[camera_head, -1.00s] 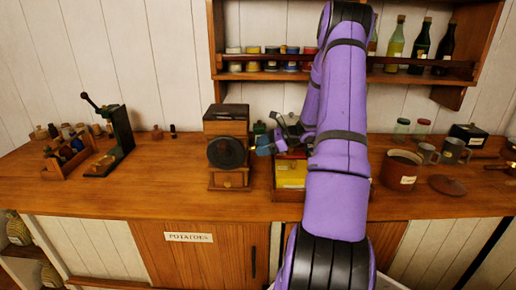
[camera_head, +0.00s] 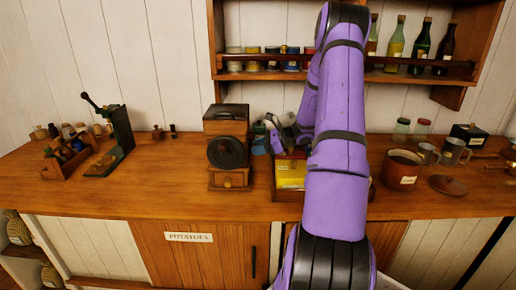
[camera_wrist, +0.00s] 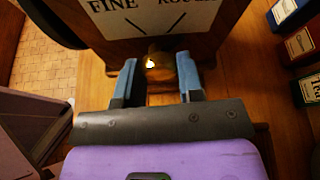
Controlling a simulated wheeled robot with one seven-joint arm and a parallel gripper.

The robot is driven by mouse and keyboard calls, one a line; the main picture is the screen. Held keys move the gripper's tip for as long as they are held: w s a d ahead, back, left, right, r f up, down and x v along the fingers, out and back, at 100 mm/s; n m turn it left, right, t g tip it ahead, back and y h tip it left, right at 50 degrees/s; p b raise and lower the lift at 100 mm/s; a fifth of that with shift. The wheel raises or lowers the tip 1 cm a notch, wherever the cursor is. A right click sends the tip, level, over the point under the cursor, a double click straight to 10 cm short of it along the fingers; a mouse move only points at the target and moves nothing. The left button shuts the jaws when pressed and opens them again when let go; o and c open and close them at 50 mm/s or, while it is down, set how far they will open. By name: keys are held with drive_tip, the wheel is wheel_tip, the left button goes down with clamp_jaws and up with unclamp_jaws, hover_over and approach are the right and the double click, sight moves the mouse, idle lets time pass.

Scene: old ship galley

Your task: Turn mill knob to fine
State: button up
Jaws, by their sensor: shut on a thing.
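The wooden mill (camera_head: 227,125) stands on the counter with a dark round wheel on its front. In the wrist view its pale label (camera_wrist: 150,18) reads FINE on the left and ROUGH on the right, with a slanted line under each word. The brass mill knob (camera_wrist: 165,68) sits below the label, between the blue fingers of my gripper (camera_wrist: 160,84). My gripper is shut on the knob. The knob's exact setting is hard to tell. In the head view my gripper (camera_head: 276,138) is at the mill's right side, partly hidden by my arm.
A box with yellow packets (camera_head: 291,174) stands just right of the mill. A red-brown pot (camera_head: 401,170) and mugs are farther right. A green hand press (camera_head: 119,138) stands at the left. A shelf (camera_head: 270,76) with tins and bottles hangs above.

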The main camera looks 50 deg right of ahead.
drive_tip(key=shift+s+a+f+n+t+h, duration=0.1)
drive_tip(key=shift+n+t+h, duration=0.45)
drive_tip(key=shift+n, duration=0.7)
drive_tip(key=shift+s+f+n+t+h, duration=0.1)
drive_tip(key=shift+n+t+h, duration=0.3)
drive_tip(key=shift+n+t, duration=0.65)
drive_tip(key=shift+a+n+t+h, duration=0.1)
drive_tip(key=shift+n+t+h, duration=0.35)
drive_tip(key=shift+n, duration=1.05)
drive_tip(key=o, duration=0.9)
drive_tip(key=shift+o, duration=0.4)
wheel_tip(320, 180, up, 4)
drive_tip(key=shift+d, duration=0.1)
drive_tip(key=s+a, duration=0.2)
drive_tip(key=s, duration=0.2)
drive_tip(key=s+a, duration=0.3)
drive_tip(key=s, duration=0.2)
drive_tip(key=s+a+r, duration=0.1)
drive_tip(key=s+a, duration=0.2)
drive_tip(key=s, duration=0.1)
drive_tip(key=shift+s+a, duration=0.25)
drive_tip(key=shift+s, duration=0.05)
drive_tip(key=shift+c, duration=0.3)
